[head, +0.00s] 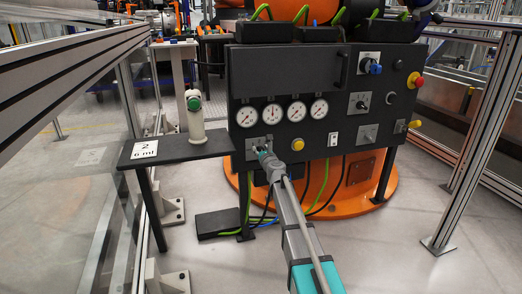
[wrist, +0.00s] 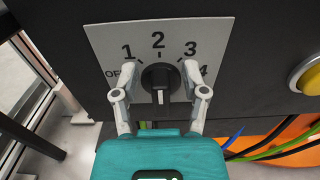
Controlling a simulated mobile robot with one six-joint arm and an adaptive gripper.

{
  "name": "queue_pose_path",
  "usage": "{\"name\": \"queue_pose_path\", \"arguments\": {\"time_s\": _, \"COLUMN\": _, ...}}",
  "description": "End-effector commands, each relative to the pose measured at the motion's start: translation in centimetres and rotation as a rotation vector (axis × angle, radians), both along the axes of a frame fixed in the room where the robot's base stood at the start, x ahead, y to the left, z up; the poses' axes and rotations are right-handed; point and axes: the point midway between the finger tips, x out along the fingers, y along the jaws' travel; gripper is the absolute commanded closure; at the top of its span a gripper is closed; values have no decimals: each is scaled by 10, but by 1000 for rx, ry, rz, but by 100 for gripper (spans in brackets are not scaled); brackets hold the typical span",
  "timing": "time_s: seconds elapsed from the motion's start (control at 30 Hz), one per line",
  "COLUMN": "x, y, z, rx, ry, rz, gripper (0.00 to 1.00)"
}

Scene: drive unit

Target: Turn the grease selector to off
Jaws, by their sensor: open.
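The selector, a round black knob (wrist: 160,79), sits on a light grey plate (wrist: 217,37) marked 1, 2, 3 and 4. A label at the left starting "OF" is partly hidden by my left finger. The knob's grip bar stands about upright, in line with the 2, with a white stripe on its lower part. My gripper (wrist: 160,73) is open, one finger on each side of the knob; I cannot tell whether they touch it. In the head view, my gripper (head: 264,154) is at the panel's lower left, hiding most of the plate (head: 252,146).
The black panel (head: 310,110) also carries several gauges (head: 272,112), a yellow button (head: 298,145), a blue knob (head: 376,68) and a red emergency stop (head: 415,80). Cables (wrist: 270,145) hang below the panel.

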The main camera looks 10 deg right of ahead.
Motion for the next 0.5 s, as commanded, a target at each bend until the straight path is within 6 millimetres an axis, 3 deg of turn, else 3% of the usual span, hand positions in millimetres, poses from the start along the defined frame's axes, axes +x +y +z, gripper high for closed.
{"name": "queue_pose_path", "arguments": {"time_s": 0.1, "x": 0, "y": 0, "z": 0, "rx": 0, "ry": 0, "rz": 0, "gripper": 43}}
{"name": "queue_pose_path", "arguments": {"time_s": 0.4, "x": 0, "y": 0, "z": 0, "rx": 0, "ry": 0, "rz": 0, "gripper": 99}}
{"name": "queue_pose_path", "arguments": {"time_s": 0.5, "x": 0, "y": 0, "z": 0, "rx": 0, "ry": 0, "rz": 0, "gripper": 100}}
